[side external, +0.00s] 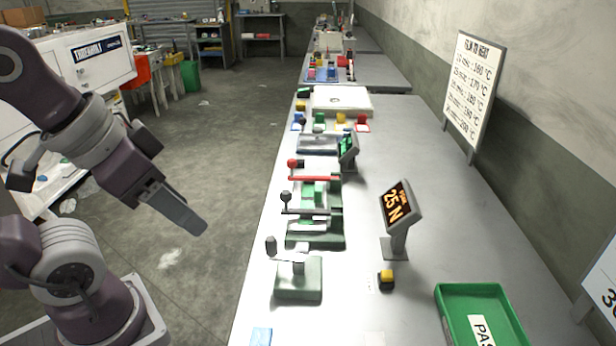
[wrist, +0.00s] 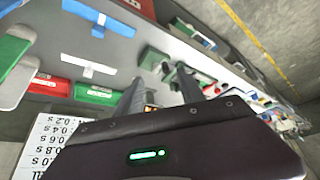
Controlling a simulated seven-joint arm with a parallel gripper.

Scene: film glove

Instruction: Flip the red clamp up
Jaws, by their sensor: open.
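The red clamp (side external: 315,178) is on the long grey bench in the side external view. Its red bar lies about level, and a red knob (side external: 292,163) stands at its left end. Green blocks are beside and below the bar. My gripper (side external: 197,225) is left of the bench, over the floor and clear of the clamp, pointing down to the right. In the wrist view my gripper's two fingers (wrist: 159,80) are apart with no object clearly held between them. I cannot pick out the red clamp in the wrist view.
A black-handled clamp (side external: 305,212) and a grey-handled fixture (side external: 297,277) stand nearer on the bench. Another small display (side external: 348,147) stands close behind the red clamp.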

